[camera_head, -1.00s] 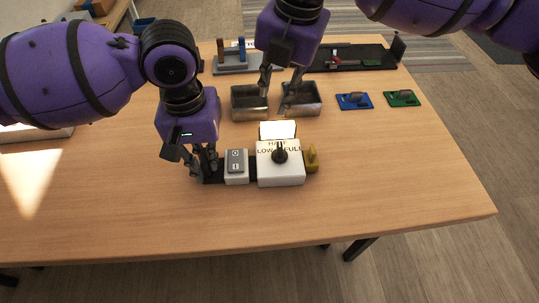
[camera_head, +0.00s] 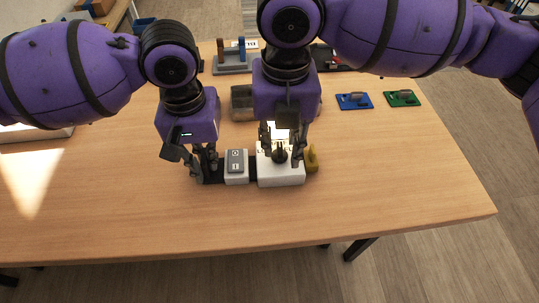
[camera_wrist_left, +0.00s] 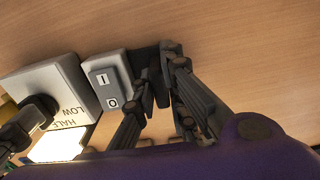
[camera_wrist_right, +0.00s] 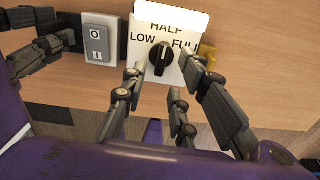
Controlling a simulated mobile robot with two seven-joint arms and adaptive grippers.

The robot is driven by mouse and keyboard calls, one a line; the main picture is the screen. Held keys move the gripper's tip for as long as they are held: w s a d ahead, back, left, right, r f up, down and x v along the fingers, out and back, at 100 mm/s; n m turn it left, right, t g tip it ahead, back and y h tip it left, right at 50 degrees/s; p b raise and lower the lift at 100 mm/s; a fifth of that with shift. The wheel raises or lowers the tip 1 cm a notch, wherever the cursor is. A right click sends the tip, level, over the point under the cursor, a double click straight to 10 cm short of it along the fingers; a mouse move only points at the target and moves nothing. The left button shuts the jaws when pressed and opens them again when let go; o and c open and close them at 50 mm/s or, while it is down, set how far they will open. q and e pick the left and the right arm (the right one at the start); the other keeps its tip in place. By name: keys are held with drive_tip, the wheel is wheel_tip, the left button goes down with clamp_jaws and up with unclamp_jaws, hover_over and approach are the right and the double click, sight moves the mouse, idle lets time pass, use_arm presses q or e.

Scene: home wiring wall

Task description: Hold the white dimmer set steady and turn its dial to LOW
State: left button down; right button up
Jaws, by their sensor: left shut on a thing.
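The white dimmer set (camera_head: 281,178) stands on the table, its black dial (camera_wrist_right: 160,58) facing up between the printed LOW, HALF and FULL. The dial's grip stands roughly upright towards HALF in the right wrist view. A grey rocker switch (camera_head: 236,162) sits on the same black base. My left gripper (camera_wrist_left: 157,62) is shut on the base's black end (camera_wrist_left: 148,58), left of the switch in the head view. My right gripper (camera_wrist_right: 170,72) is open over the dimmer, one fingertip on each side of the dial. Contact with the dial cannot be told.
A lit white panel (camera_wrist_right: 172,18) stands behind the dial. A yellow piece (camera_head: 312,158) is at the set's right end. The table front is clear.

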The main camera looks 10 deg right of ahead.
drive_tip(key=shift+f, duration=0.9)
clamp_jaws()
idle(0.5)
drive_tip(key=shift+d+n, duration=0.1)
drive_tip(key=shift+n, duration=0.9)
drive_tip(key=shift+d+n, duration=0.1)
drive_tip(key=shift+n, duration=0.9)
